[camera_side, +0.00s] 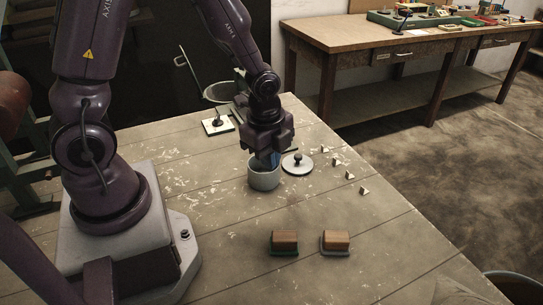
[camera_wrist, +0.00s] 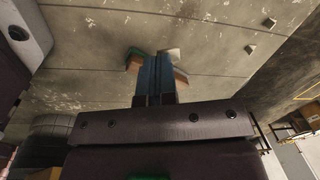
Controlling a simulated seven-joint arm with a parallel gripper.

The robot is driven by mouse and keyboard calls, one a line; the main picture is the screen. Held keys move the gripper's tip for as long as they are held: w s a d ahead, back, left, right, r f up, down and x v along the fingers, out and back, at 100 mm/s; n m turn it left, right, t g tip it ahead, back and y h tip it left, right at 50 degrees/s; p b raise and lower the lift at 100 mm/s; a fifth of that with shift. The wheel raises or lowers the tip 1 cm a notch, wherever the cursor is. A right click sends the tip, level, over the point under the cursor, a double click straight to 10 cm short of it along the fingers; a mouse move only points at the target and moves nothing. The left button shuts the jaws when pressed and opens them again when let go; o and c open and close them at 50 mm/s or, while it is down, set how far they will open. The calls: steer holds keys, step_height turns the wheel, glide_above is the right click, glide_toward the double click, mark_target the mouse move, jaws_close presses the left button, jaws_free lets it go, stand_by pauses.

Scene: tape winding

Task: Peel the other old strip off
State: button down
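I cannot make out an old strip clearly in either view. In the side view, my gripper (camera_side: 265,159) points down at the grey round pot (camera_side: 264,180), its blue fingers at or just inside the rim. I cannot tell whether they touch it. In the wrist view, the blue fingers of my gripper (camera_wrist: 156,62) lie close together; any gap or held thing is not clear. A metal stand with a loop (camera_side: 218,93) rises from a white base (camera_side: 217,126) behind the pot, partly hidden by my arm.
A round lid with a dark knob (camera_side: 297,165) lies right of the pot. Small pale wedges (camera_side: 349,175) lie near the table's right edge. Two wooden blocks, one on a green base (camera_side: 284,241) and one on grey (camera_side: 336,241), stand in front. Table front is mostly clear; pale scraps are scattered.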

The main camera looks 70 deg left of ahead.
steer(key=shift+r, duration=0.2)
steer(key=shift+r, duration=1.45)
steer(key=shift+r, duration=0.1)
steer(key=shift+a, duration=0.1)
